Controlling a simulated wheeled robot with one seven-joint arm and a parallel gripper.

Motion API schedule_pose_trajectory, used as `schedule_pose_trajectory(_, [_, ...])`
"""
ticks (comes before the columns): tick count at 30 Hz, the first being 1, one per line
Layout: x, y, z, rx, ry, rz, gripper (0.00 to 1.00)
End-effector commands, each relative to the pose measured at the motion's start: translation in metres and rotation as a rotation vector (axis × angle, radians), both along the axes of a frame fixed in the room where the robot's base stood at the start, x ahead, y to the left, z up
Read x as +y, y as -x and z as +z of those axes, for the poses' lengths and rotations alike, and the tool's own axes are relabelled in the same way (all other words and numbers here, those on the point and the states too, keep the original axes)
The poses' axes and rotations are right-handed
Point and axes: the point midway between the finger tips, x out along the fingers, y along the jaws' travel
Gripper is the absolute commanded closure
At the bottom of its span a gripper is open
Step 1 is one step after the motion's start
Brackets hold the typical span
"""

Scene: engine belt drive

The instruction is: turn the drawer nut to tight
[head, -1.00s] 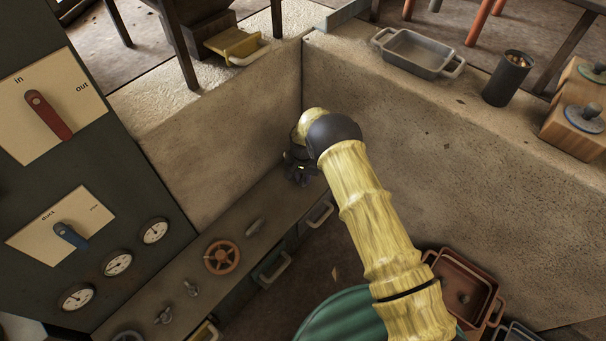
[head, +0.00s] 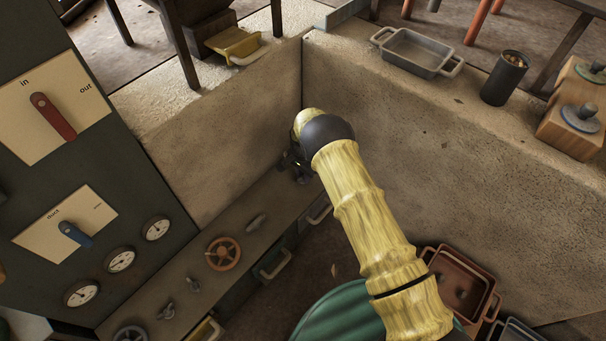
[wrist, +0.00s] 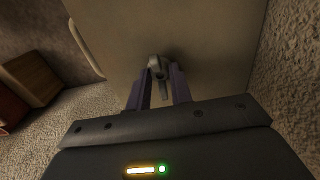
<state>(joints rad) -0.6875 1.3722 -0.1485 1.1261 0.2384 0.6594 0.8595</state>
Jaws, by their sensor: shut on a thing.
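The drawer nut (wrist: 156,66) is a small grey metal piece with a rounded head and a narrow wing, on a pale flat surface in the wrist view. My gripper (wrist: 158,80) has its two purple-grey fingers shut on it, one on each side. In the head view my gripper (head: 300,168) is at the far end of the low bench, by the wall corner. My arm and the dim light hide most of it and the nut there. No marks for tight or loose can be read near the nut.
The bench (head: 228,220) also carries an orange handwheel (head: 223,254) and several small metal fittings. Drawer handles (head: 275,264) stick out along its front. A dark panel with levers and gauges (head: 121,260) stands left. Concrete walls (head: 420,120) close in behind and right.

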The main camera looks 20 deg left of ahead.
Motion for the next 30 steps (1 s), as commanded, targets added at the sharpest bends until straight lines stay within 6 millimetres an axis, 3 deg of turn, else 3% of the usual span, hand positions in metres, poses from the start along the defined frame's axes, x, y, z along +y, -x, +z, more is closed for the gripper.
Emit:
schedule_pose_trajectory(3, [0.001,0.002,-0.001,0.004,0.001,0.002,1.0])
schedule_pose_trajectory(4, [0.001,0.002,-0.001,0.003,0.0,0.002,0.77])
schedule_pose_trajectory(7, [0.001,0.001,0.0,0.003,0.0,0.002,0.57])
schedule_pose_trajectory(20, [0.001,0.0,0.009,0.0,-0.001,0.002,0.57])
schedule_pose_trajectory(30, [0.001,0.0,0.07,0.0,-0.001,0.003,0.57])
